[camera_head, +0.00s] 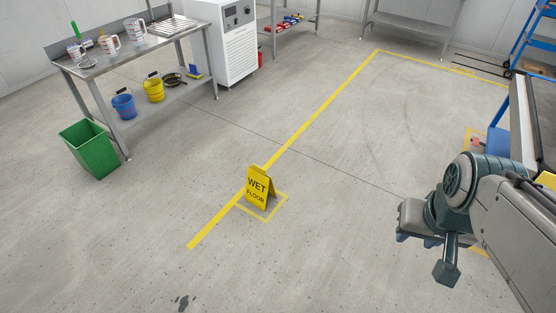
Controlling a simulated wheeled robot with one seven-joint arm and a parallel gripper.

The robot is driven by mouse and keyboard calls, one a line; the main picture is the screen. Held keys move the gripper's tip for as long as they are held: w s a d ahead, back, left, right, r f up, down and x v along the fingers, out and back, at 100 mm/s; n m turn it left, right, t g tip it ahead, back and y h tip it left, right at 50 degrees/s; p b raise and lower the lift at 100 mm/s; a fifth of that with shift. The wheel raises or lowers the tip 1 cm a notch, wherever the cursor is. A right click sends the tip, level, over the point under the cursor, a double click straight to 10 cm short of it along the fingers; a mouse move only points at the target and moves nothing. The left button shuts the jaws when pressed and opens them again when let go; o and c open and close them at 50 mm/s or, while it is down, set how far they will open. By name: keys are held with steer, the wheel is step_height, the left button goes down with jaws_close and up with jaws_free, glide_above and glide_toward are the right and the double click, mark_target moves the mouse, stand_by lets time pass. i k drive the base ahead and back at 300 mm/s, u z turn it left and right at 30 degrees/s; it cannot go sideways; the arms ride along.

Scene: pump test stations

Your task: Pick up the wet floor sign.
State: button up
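The wet floor sign (257,188) is yellow with dark lettering reading "WET FLOOR". It stands upright on the grey floor near the middle of the view, beside a long yellow floor line and at a small yellow marked square. My gripper (418,239) appears at the lower right, at the end of my arm, well to the right of the sign and apart from it. I see it from above and behind, so its fingers are mostly hidden and I cannot tell whether they are open or shut.
A steel table (150,45) with jugs on top and buckets on its lower shelf stands at the upper left. A green bin (90,150) is beside it. A white cabinet (232,50) and blue-framed equipment (525,40) stand farther back. Floor around the sign is clear.

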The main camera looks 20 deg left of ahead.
mark_target(258, 184)
steer(key=z, duration=0.15)
steer(key=i, duration=2.8)
steer(key=u, duration=1.75)
steer(key=i, duration=1)
steer(key=u, duration=0.9)
